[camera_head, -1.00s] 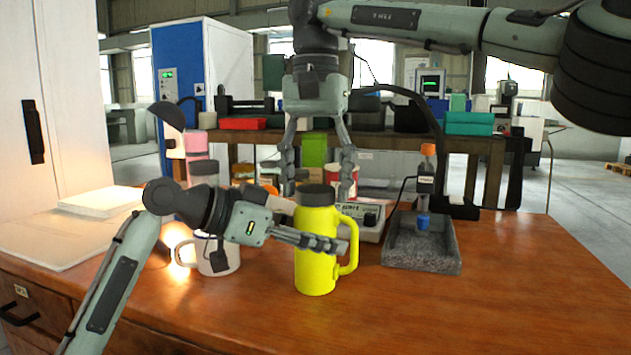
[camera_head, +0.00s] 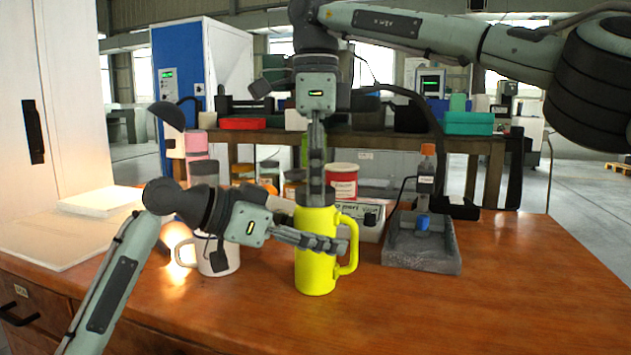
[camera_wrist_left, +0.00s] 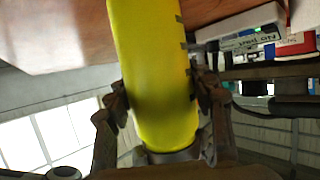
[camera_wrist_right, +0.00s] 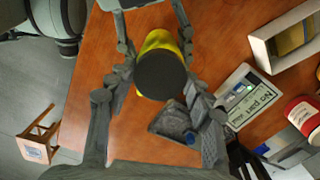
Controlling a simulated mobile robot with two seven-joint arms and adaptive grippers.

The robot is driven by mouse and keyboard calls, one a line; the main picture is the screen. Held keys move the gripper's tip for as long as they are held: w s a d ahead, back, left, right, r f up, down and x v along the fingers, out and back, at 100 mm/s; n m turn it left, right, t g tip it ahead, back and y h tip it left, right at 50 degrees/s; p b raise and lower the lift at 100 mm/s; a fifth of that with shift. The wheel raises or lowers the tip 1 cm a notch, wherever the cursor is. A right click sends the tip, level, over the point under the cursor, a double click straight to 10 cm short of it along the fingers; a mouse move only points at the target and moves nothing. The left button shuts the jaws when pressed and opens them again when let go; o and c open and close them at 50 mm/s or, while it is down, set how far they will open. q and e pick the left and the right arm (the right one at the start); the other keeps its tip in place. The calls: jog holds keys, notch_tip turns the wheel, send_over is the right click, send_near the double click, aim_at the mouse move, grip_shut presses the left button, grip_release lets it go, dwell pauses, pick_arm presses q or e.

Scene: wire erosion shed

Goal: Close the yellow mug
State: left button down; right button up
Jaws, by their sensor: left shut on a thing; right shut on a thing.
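The yellow mug (camera_head: 316,274) stands upright on the wooden table, with its handle to the right. A dark round lid (camera_wrist_right: 160,75) sits at its top; whether it is fully seated cannot be told. My left gripper (camera_head: 312,240) comes from the left and is shut around the mug's body; the left wrist view shows the yellow body (camera_wrist_left: 155,70) between its fingers. My right gripper (camera_head: 316,196) points straight down from above, shut on the lid, seen edge-on in the head view. Its fingers partly hide the lid there.
A white mug (camera_head: 219,258) stands left of the yellow mug, behind my left arm. A grey stone-like tray (camera_head: 422,262) with a bottle is to the right. A red-and-white tin (camera_head: 342,182) and several jars stand behind. The front right of the table is clear.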

jog(key=m, duration=2)
jog(key=o, duration=1.3)
jog(key=shift+r, duration=2.25)
